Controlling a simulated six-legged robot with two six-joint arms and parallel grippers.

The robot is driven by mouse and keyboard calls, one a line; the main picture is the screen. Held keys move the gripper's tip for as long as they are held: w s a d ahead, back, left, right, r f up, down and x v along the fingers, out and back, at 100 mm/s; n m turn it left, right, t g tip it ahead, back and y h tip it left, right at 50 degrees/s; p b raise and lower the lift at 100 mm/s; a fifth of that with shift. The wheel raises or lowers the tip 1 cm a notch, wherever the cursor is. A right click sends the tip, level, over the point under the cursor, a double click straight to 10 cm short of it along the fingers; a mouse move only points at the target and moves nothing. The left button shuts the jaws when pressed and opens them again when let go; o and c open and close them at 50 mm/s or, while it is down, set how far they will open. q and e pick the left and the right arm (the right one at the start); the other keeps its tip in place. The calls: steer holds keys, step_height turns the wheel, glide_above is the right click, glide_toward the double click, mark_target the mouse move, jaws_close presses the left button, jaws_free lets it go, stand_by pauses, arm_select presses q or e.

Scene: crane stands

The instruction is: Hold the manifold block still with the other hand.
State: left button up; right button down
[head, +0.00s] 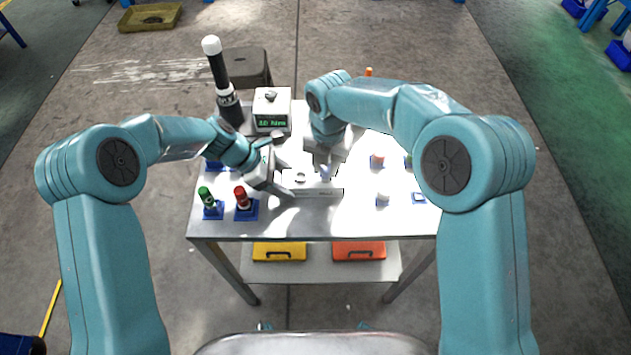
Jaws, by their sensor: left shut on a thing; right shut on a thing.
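The manifold block (322,189), a pale grey-white bar, lies near the middle of the metal table. My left gripper (284,187) reaches in from the left and is shut at the block's left end. The fingertips are small and partly hard to make out there. My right gripper (325,164) is over the right part of the block, pointing down, shut on a small pale blue-grey part (325,173). That part is right at the block's top; whether it is seated in it I cannot tell. A small whitish round piece (300,177) shows on the block's top, left of it.
Green (205,196) and red (242,197) pieces stand in blue holders at the front left. Small pale pieces stand at the right (383,197). A box with a green display (271,108) and a black, white-tipped cylinder (221,75) are at the back. The front table strip is clear.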

steer(key=shift+r, duration=0.1)
steer(key=n, duration=0.5)
steer(key=c, duration=0.7)
jaws_free()
steer(key=shift+c, duration=0.8)
